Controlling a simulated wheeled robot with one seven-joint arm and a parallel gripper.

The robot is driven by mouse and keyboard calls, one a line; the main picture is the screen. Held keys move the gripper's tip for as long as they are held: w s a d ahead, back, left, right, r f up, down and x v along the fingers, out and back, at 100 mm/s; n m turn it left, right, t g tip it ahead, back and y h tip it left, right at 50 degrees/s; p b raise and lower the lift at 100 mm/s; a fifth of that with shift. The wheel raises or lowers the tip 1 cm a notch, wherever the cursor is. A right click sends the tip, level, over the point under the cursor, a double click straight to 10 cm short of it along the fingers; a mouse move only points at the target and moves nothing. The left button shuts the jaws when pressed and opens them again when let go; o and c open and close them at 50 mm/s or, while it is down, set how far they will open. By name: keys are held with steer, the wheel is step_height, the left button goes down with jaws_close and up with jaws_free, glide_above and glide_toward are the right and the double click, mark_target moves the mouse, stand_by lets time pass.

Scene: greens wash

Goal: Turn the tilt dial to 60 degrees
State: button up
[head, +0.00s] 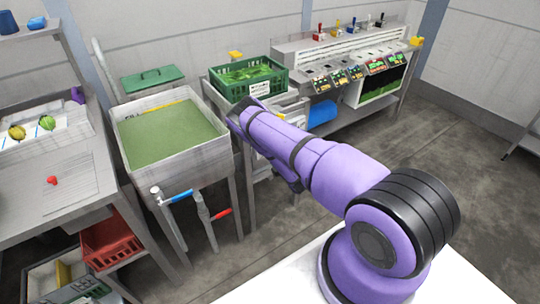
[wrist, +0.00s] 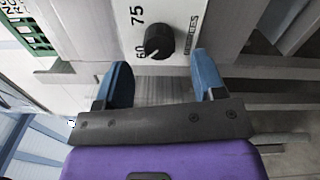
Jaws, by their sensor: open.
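The tilt dial is a round black knob (wrist: 159,41) on a white plate (wrist: 115,30) in the wrist view. The number 75 is printed above and left of it, and 60 lies at its lower left. A small pale mark shows on the knob's lower-left side, near the 60, but I cannot read its exact angle. My gripper (wrist: 160,72) is open and empty, its two blue fingers apart just below the knob, one to each side, not visibly touching it. In the head view my purple arm reaches the bench beside the green crate, and the dial is not discernible.
A green crate (head: 227,83) of greens stands above my gripper's end. Left of it is a sink (head: 120,112) of green water with blue and red valve handles in front. Open floor lies right.

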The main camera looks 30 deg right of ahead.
steer(key=s, duration=0.7)
steer(key=shift+d, duration=0.1)
